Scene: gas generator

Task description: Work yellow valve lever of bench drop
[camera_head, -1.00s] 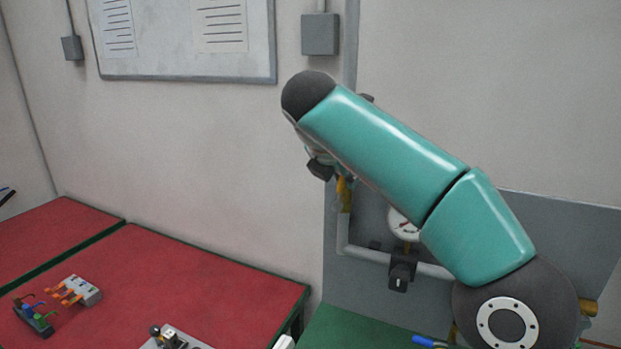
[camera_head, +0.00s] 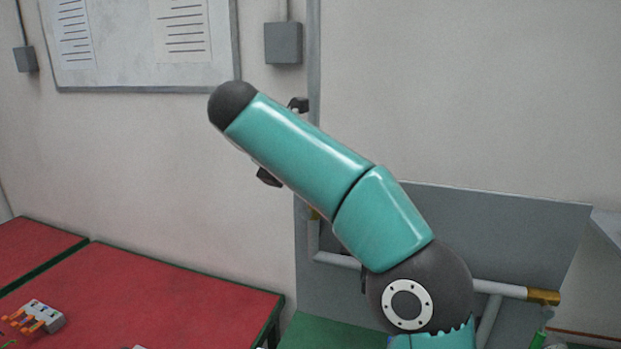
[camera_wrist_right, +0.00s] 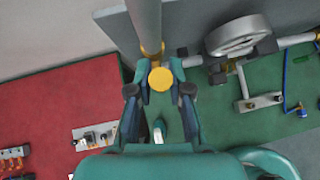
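In the right wrist view a round yellow piece (camera_wrist_right: 160,78) lies between the fingertips of my right gripper (camera_wrist_right: 159,82), below a grey pipe (camera_wrist_right: 145,20) with a brass-coloured fitting. I cannot tell whether this piece is the valve lever or a pipe end. The fingers stand apart on either side of it, with no clear contact. In the head view my right arm covers most of the pipework, and only dark parts of the gripper show behind it. A brass-coloured pipe end (camera_head: 543,296) shows at the right of the grey panel (camera_head: 500,235). My left gripper is out of view.
A round grey gauge-like body (camera_wrist_right: 237,35) and a bracketed metal fitting (camera_wrist_right: 258,100) stand right of the gripper. A red table (camera_head: 150,295) with small parts is at left.

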